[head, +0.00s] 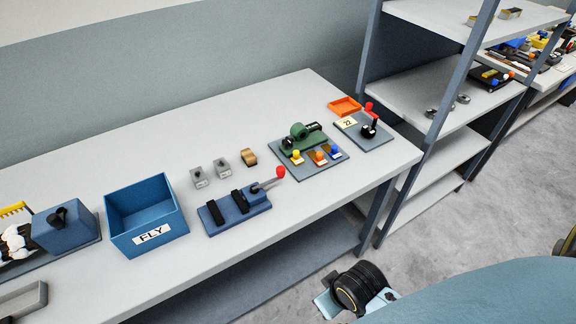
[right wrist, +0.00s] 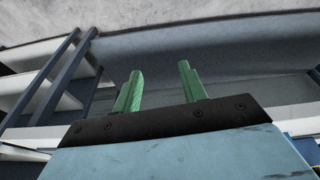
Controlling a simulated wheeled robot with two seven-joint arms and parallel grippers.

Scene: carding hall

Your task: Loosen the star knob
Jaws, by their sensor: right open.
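A dark knob (head: 58,216) with a lobed shape sits on the blue box (head: 78,237) at the left of the table; it looks like the star knob, though it is small. Another black knob (head: 369,129) stands beside a red-tipped lever on the small grey plate (head: 382,140) at the right end. My right gripper's green fingers (right wrist: 160,70) are apart and empty in the right wrist view, with no knob near them. My left gripper is not in view.
The grey table (head: 120,187) also holds an open blue bin (head: 150,240) labelled FLY, a blue clamp with a red-tipped lever (head: 235,208), a green device (head: 303,137) and an orange tray (head: 344,106). A shelf rack (head: 450,115) stands at the table's right end.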

